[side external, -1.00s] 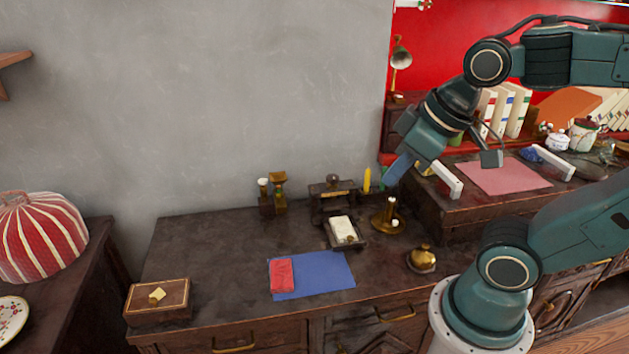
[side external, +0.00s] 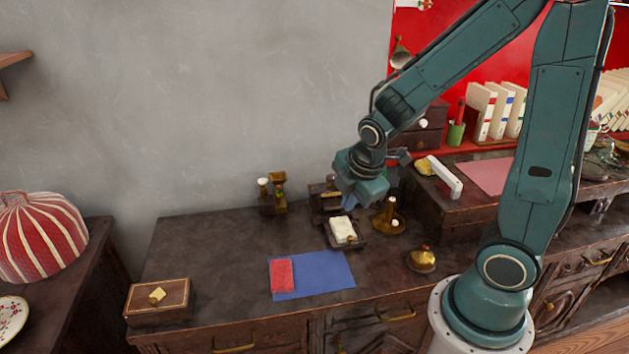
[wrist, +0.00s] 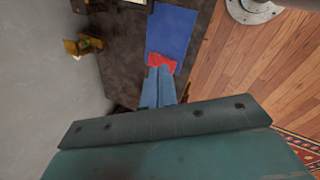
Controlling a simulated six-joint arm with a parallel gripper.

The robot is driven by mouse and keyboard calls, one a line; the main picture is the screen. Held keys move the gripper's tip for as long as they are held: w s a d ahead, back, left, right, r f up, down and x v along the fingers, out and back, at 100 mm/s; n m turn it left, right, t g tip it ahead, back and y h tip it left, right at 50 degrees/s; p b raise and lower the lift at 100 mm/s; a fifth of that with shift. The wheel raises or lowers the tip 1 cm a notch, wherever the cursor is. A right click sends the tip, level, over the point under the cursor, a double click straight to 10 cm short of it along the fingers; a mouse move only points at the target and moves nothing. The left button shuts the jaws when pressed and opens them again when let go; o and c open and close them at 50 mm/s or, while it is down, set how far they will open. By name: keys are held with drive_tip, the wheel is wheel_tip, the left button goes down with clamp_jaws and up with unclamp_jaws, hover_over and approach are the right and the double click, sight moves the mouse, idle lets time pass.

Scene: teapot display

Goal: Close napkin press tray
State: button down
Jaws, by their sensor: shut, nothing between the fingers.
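The napkin press (side external: 318,190) is a dark box with a knob, standing near the wall in the side external view. Its tray (side external: 357,244) is pulled out toward the front and holds a white folded napkin (side external: 341,229). My gripper (side external: 349,207) is shut and empty, pointing down above and behind the tray, in front of part of the press. I cannot tell whether it touches the press. In the wrist view my shut fingers (wrist: 160,72) show above the red cloth; the tray is at most a sliver at the top edge.
A brass candlestick (side external: 389,217) stands right of the press, and a brass bell (side external: 422,259) is nearer the front. A blue cloth (side external: 325,272) with a red cloth (side external: 282,275) lies in front. A wooden box (side external: 157,302) is at left. The table's middle left is clear.

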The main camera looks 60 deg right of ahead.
drive_tip(key=d+f+n+g+h, duration=0.1)
drive_tip(key=d+f+n, duration=0.3)
drive_tip(key=f+n, duration=0.6)
drive_tip(key=shift+d+f+n+h, duration=0.3)
drive_tip(key=shift+d+f, duration=0.1)
drive_tip(key=shift+f, duration=1.15)
drive_tip(key=shift+w+f, duration=0.1)
drive_tip(key=shift+x, duration=4.85)
drive_tip(key=shift+w+d+f, duration=0.1)
drive_tip(key=shift+w+d, duration=0.15)
drive_tip(key=shift+d, duration=0.35)
drive_tip(key=shift+w+d, duration=0.3)
drive_tip(key=shift+d, duration=0.35)
drive_tip(key=shift+w+d, duration=0.3)
drive_tip(key=shift+d, duration=0.2)
drive_tip(key=shift+w+d, duration=0.1)
